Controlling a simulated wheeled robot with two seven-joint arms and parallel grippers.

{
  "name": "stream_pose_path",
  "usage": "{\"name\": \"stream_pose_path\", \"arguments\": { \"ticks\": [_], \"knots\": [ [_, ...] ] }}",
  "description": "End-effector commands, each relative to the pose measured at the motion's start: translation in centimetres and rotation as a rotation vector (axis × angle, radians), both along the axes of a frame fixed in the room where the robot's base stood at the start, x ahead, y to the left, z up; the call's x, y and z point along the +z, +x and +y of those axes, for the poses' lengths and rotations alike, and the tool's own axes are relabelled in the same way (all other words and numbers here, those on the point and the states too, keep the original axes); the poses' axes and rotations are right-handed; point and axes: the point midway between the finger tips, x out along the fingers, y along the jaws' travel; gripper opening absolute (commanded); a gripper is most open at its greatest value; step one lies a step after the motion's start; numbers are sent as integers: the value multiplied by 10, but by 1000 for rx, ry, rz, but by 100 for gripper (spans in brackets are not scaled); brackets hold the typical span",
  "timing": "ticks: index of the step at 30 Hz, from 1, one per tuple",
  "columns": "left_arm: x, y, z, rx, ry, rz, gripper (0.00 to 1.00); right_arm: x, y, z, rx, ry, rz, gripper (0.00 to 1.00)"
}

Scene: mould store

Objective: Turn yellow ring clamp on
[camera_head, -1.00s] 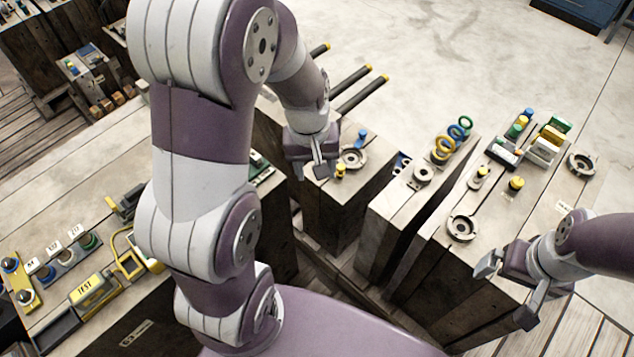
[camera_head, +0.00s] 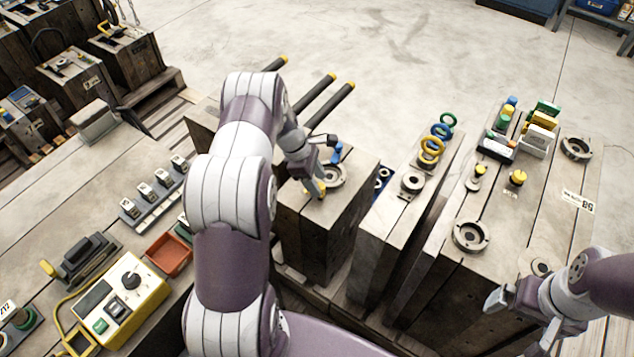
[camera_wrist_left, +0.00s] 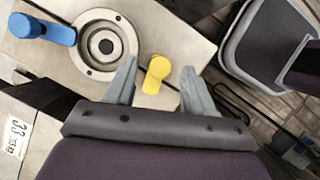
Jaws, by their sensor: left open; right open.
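The yellow ring clamp's short round-ended lever (camera_wrist_left: 157,72) stands beside a grey metal ring flange (camera_wrist_left: 88,68) on the top of a wooden block. A blue lever (camera_wrist_left: 42,30) lies on the flange's other side. In the left wrist view my left gripper (camera_wrist_left: 159,68) is open, with one finger on each side of the yellow lever and gaps at both sides. In the head view the yellow lever (camera_head: 317,190) is partly hidden by my left gripper (camera_head: 320,164). My right gripper (camera_head: 522,319) is open and empty at the lower right.
Another block carries blue, green and yellow rings (camera_head: 430,150). The right-hand block holds flanges (camera_head: 470,236) and a yellow knob (camera_head: 518,178). Black bars with yellow tips (camera_head: 333,98) stick out behind. A yellow control box (camera_head: 122,300) stands on the left bench.

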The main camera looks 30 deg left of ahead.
Motion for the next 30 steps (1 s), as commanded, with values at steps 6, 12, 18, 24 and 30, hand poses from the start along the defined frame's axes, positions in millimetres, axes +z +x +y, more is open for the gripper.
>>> {"name": "stream_pose_path", "arguments": {
  "ticks": [6, 12, 18, 24, 30],
  "knots": [
    [-8, 1, -3, -1, 0, 1, 53, -1, 0, 0, 0, 0, 0, 100],
    [-8, 1, -3, -1, 1, 0, 34, -1, 0, 0, 0, 0, 0, 100],
    [-7, 1, -3, -1, 1, 0, 0, -1, 0, 0, 0, 0, 0, 100],
    [-7, 1, -3, -24, 1, -1, 0, -1, 0, 0, 0, 0, 0, 100],
    [-7, 2, -3, -123, 1, -1, 0, -1, 0, 0, 0, 0, 0, 100]
  ]
}}
